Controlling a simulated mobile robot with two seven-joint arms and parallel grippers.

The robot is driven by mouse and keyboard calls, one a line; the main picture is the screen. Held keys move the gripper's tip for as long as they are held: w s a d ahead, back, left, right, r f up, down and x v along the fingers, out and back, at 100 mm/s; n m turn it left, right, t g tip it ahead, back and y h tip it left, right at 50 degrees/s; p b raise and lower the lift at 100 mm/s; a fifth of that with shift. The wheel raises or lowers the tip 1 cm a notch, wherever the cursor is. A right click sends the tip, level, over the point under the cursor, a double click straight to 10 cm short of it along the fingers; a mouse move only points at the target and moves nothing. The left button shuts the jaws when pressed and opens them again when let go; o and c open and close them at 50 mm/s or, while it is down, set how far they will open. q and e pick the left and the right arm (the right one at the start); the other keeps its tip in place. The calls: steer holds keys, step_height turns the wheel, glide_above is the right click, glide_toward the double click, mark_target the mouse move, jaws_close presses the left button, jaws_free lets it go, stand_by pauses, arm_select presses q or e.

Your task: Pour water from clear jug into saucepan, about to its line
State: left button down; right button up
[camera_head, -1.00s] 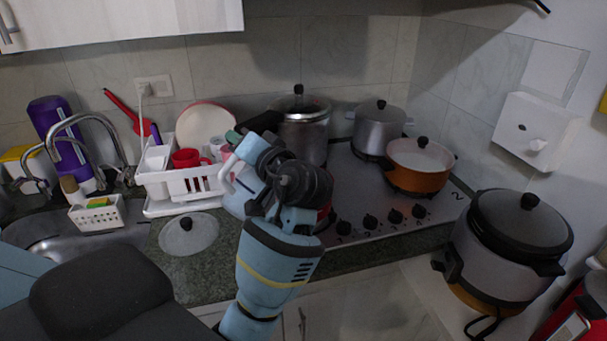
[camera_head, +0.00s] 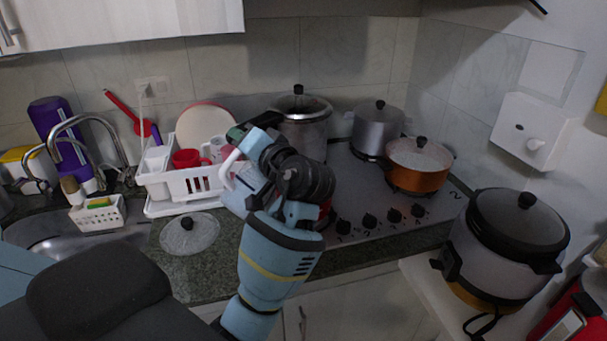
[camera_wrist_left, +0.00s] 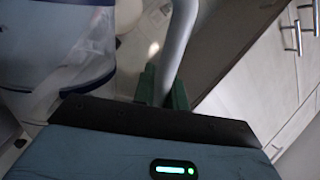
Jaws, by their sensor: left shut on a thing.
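My left gripper (camera_head: 252,127) is shut on the pale handle of the clear jug (camera_head: 238,193), held in front of the dish rack. In the left wrist view, the green fingers (camera_wrist_left: 163,88) close around the handle and the jug's clear, blue-edged body (camera_wrist_left: 60,45) is at the left. My wrist hides part of the jug, and its water level cannot be read. A red pot (camera_head: 326,213), possibly the saucepan, shows only as a sliver behind my wrist at the left front of the stove. Its inside and line are hidden. My right gripper is not in view.
The stove (camera_head: 370,190) also bears a tall steel pot (camera_head: 302,130), a grey lidded pot (camera_head: 376,130) and an orange lidded pot (camera_head: 418,170). The dish rack (camera_head: 183,184) stands left of the jug. A loose glass lid (camera_head: 188,235) lies on the counter.

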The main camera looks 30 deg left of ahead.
arm_select(q)
steer(key=shift+r, duration=0.15)
steer(key=shift+w, duration=0.15)
